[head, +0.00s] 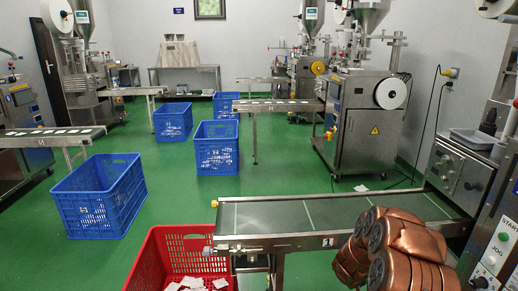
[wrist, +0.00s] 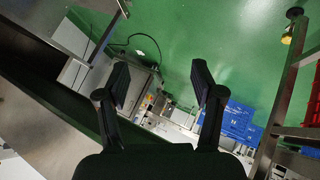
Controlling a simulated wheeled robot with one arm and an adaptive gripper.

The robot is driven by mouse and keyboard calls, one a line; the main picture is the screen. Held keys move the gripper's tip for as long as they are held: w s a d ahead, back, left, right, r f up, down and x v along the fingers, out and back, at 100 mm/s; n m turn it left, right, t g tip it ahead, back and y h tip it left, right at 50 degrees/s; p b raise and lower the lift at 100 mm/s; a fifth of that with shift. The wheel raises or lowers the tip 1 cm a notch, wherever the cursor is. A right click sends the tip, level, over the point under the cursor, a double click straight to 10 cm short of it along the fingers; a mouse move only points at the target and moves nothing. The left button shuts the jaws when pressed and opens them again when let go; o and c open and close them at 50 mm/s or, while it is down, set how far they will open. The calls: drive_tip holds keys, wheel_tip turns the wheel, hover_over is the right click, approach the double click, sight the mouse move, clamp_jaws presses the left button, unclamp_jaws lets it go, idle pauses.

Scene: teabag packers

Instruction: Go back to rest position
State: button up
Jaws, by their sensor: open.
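My gripper (wrist: 158,88) shows in the wrist view with its two dark fingers spread apart and nothing between them. It hangs over the green floor (wrist: 170,40), close to metal conveyor framework on the left and right. In the head view my copper-coloured arm is at the lower right, folded in front of the near conveyor; the gripper itself is not visible there.
The near conveyor (head: 270,216), marked 1, runs across in front of me. A red crate (head: 160,245) with white packets stands at its left end. Blue crates (head: 100,222) stand further back. Packing machines (head: 365,130) line the room. Green floor is open between them.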

drive_tip(key=s+a+r+y, duration=0.2)
drive_tip(key=a+r+y, duration=0.3)
drive_tip(key=a+r, duration=0.7)
drive_tip(key=s+a+r+n+g+y, duration=0.1)
drive_tip(key=s+a+r, duration=0.2)
drive_tip(key=s+a, duration=0.25)
drive_tip(key=s+a+r+g+y, duration=0.2)
drive_tip(key=s+a+r, duration=0.1)
drive_tip(key=s+a, duration=0.25)
drive_tip(key=s+d+r+m+g+h, duration=0.1)
drive_tip(key=s+d+r+g, duration=0.15)
drive_tip(key=s, duration=0.95)
drive_tip(key=s+d+r+g+h, duration=0.1)
drive_tip(key=s+r+g, duration=0.15)
drive_tip(key=s, duration=0.85)
drive_tip(key=s+d+r+m+g+h, duration=0.15)
drive_tip(key=s+r, duration=0.25)
drive_tip(key=s, duration=0.8)
wheel_tip(320, 180, up, 22)
drive_tip(key=s+p, duration=0.1)
drive_tip(key=p, duration=2)
drive_tip(key=shift+s, duration=0.2)
